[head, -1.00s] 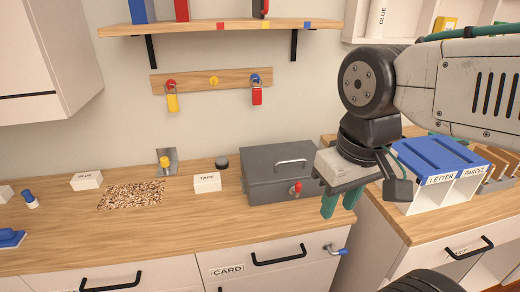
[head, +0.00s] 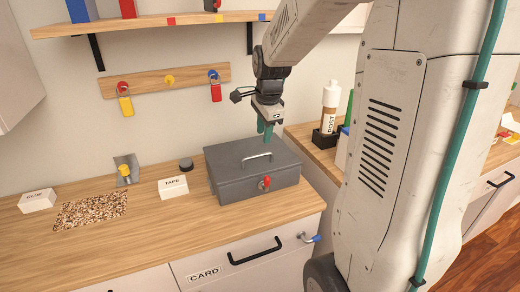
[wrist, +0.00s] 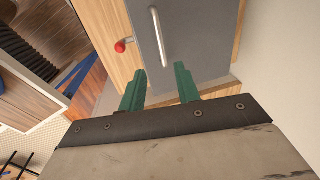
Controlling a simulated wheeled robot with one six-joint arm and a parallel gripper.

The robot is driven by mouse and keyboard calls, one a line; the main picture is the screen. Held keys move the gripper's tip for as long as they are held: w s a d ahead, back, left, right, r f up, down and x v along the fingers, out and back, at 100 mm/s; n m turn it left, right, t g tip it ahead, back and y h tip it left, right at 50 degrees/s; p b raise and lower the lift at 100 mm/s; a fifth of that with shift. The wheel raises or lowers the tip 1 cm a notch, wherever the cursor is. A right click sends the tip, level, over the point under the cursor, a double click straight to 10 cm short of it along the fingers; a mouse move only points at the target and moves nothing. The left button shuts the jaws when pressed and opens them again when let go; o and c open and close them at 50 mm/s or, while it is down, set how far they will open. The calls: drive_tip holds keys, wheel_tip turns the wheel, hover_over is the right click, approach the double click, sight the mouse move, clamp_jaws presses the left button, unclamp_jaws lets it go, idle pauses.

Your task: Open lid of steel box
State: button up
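The grey steel box (head: 235,185) stands on the wooden counter with its lid closed. A silver handle (head: 257,155) is on the lid, and a red key or knob (head: 265,182) is on the front. My gripper (head: 265,132) points down above the back right part of the lid, fingers apart and empty. In the wrist view the two green fingers (wrist: 162,85) are spread, with the lid (wrist: 180,45), its handle (wrist: 160,36) and the red knob (wrist: 121,46) beyond them. I cannot tell whether the fingertips touch the lid.
A shelf (head: 160,25) and a rail with padlocks (head: 165,80) are on the wall behind. A bottle (head: 329,105) stands on the right counter.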

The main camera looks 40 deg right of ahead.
sight(262, 156)
drive_tip(key=f, duration=0.2)
drive_tip(key=w+f, duration=0.1)
drive_tip(key=f, duration=0.5)
drive_tip(key=shift+w+d, duration=0.35)
drive_tip(key=shift+w, duration=0.05)
drive_tip(key=shift+r, duration=0.1)
clamp_jaws()
